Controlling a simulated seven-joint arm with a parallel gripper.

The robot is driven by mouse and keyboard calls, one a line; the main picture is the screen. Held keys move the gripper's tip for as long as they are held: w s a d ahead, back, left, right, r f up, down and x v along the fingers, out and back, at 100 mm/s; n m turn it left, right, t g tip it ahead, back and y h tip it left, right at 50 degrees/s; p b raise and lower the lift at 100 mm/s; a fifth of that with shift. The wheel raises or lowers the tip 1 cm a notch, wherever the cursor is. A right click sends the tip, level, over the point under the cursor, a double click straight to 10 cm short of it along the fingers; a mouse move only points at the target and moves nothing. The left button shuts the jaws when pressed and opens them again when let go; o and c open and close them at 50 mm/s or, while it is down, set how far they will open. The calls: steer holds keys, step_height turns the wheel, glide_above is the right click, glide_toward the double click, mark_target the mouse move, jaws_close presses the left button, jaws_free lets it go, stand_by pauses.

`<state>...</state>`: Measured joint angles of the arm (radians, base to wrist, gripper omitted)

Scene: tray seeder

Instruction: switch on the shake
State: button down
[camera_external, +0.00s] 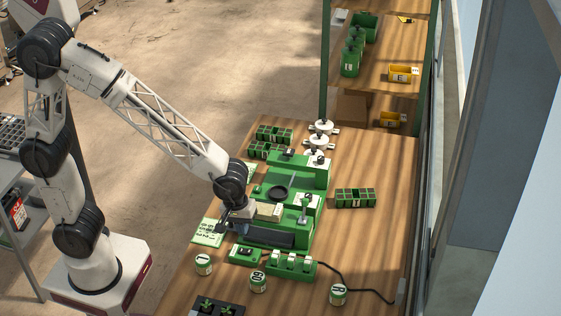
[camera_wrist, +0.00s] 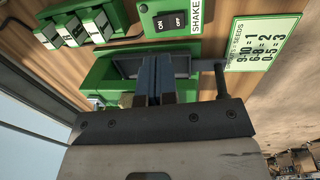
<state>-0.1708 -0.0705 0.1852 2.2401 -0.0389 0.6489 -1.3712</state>
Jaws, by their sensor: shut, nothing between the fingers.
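The shake switch box (camera_wrist: 147,9) is a small green box with a dark face in the wrist view. It has an ON button (camera_wrist: 160,24) on the left and an OFF button (camera_wrist: 179,20) on the right, with a white SHAKE label (camera_wrist: 196,14) beside it. In the external view the box (camera_external: 245,253) sits on the table in front of the green seeder (camera_external: 322,172). My gripper (camera_wrist: 157,60) is shut and empty, with its fingertips over the seeder's dark trough, short of the box in the wrist view. It also shows in the external view (camera_external: 241,229).
A green block with several white switches (camera_external: 291,262) stands right of the box. A seed chart (camera_external: 207,232) lies to the left. Labelled pots (camera_external: 204,264) stand in front. A black cable (camera_external: 362,302) runs right. Green seed trays (camera_external: 355,197) lie on the table.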

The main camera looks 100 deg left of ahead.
mark_target(249, 251)
steer(key=shift+w+f, duration=0.2)
steer(key=shift+f, duration=1.15)
steer(key=shift+w+f, duration=0.15)
steer(key=shift+f, duration=1.25)
steer(key=shift+w+f, duration=0.2)
steer(key=shift+f, duration=1.15)
